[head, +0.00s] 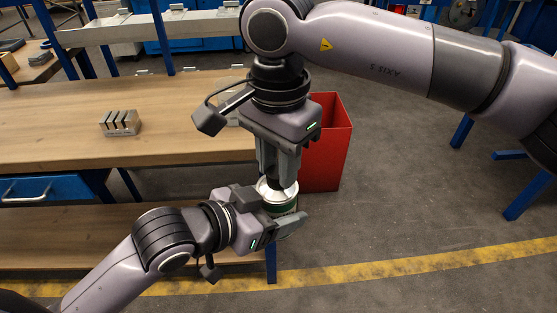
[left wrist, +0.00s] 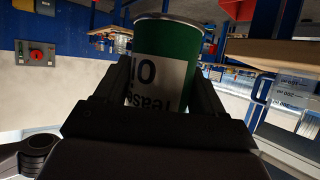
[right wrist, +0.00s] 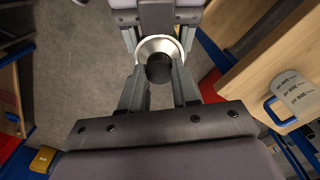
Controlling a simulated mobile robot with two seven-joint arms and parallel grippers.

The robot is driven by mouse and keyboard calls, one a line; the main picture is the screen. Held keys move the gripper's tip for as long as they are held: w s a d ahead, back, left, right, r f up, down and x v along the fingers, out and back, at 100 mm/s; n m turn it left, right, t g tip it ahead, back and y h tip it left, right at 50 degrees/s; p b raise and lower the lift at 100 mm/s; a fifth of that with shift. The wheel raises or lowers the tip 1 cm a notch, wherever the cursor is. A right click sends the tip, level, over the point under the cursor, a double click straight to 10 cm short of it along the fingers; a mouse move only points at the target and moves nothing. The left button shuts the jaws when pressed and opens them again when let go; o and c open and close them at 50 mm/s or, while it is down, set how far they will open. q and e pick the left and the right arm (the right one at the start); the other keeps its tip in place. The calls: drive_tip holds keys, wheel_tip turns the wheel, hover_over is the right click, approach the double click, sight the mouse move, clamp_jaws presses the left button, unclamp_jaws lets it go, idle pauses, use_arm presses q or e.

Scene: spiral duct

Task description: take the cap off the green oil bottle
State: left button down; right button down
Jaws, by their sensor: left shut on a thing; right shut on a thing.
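The green oil bottle (head: 284,208) is held in the air off the bench's front right corner, roughly upright in the head view. My left gripper (head: 281,213) is shut on its body from the side. In the left wrist view the green bottle (left wrist: 172,42) with a pale printed label sits between the fingers. My right gripper (head: 278,184) points down from above at the bottle's silver top. In the right wrist view its fingers are shut on the dark cap (right wrist: 158,69), in the middle of the silver top (right wrist: 161,46). Whether the cap is still seated is unclear.
A wooden bench (head: 60,120) lies at the left, with a slotted metal block (head: 120,123) on it. A red bin (head: 330,145) stands behind my right gripper. A white container with a blue handle (right wrist: 297,95) shows in the right wrist view.

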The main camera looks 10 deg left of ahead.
drive_tip(key=shift+w+r, duration=0.1)
drive_tip(key=shift+r, duration=0.05)
idle(0.6)
drive_tip(key=shift+r, duration=1)
